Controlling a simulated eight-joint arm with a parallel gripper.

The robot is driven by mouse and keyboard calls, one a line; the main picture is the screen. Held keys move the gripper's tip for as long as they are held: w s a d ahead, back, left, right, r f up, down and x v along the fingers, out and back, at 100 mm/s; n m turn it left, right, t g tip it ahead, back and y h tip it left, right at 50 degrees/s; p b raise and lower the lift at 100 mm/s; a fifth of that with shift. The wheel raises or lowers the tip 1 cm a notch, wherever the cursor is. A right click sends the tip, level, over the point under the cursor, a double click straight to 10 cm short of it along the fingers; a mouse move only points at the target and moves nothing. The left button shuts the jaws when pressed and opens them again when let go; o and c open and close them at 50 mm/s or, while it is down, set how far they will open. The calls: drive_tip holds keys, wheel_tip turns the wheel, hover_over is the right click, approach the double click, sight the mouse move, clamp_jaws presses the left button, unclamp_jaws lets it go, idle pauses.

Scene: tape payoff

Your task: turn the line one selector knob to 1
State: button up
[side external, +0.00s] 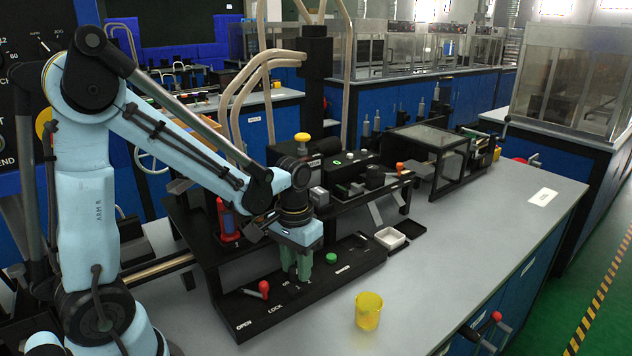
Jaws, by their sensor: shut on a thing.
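My gripper (295,274) points straight down at the black control panel (352,262) on the front of the bench machine. Its green fingers are closed together low over the panel, between the red-tipped lever and the green button. They are shut on the line one selector knob, which the fingers hide. Small white marks show on the panel just in front of the fingers, too small to read. I cannot tell which way the knob points.
A red-handled lever (263,288) stands left of my gripper, near the OPEN and LOCK labels. A green button (331,258) is close on the right. A yellow cup (368,311) stands in front on the grey bench (470,250). A white tray (390,238) lies at right.

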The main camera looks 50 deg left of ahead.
sight(296, 272)
idle(0.4)
drive_tip(key=o, duration=1)
drive_tip(key=shift+o, duration=0.2)
drive_tip(key=shift+r, duration=0.1)
wheel_tip(296, 272, up, 12)
drive_tip(key=s+d+f+m+t, duration=0.2)
drive_tip(key=s+d+t, duration=0.1)
drive_tip(key=d+t, duration=0.2)
drive_tip(key=shift+s+f+m+t, duration=0.3)
drive_tip(key=shift+f+m+t, duration=0.1)
drive_tip(key=shift+t, duration=0.6)
